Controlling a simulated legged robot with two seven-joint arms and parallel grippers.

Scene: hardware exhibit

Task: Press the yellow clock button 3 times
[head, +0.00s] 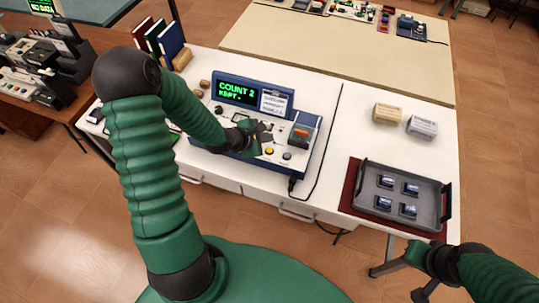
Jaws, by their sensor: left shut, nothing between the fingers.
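The blue and white device (222,112) stands on the white table, and its green display (236,91) reads "COUNT 2" with "KEPT -" below. The round yellow button (270,151) is on the device's sloped front panel. My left gripper (264,136) is shut and empty over the panel, just above the yellow button in the picture. I cannot tell whether it touches the panel. A dark button (287,156) sits right of the yellow one. My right gripper (426,290) is at the lower right, beyond the table's front edge; its jaws are not clear.
An orange-topped switch block (299,135) is on the device's right side. A grey tray (432,188) with several small parts lies at the right. Two small boxes, one beige (387,113) and one grey (422,127), stand behind it. Books (171,38) stand at the back left.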

